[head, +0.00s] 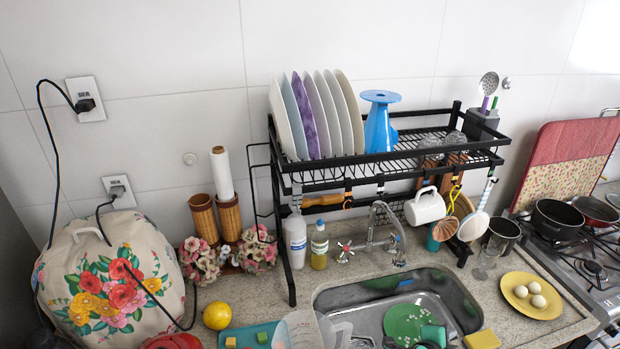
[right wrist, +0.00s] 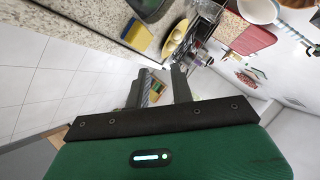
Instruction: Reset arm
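My right gripper (right wrist: 160,73) shows in the right wrist view, with its two dark fingers apart and a gap between them. Nothing is held between the fingers. It is tilted in the air, with the counter edge and a pale tiled floor beyond it. My left gripper is not seen in either view. No arm can be clearly made out in the head view.
A black dish rack (head: 390,167) with plates and a blue jug (head: 380,125) stands over the sink (head: 343,297). A yellow plate (head: 520,306) with white balls and a stove (head: 590,262) are at right. A floral cover (head: 75,300) is at left.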

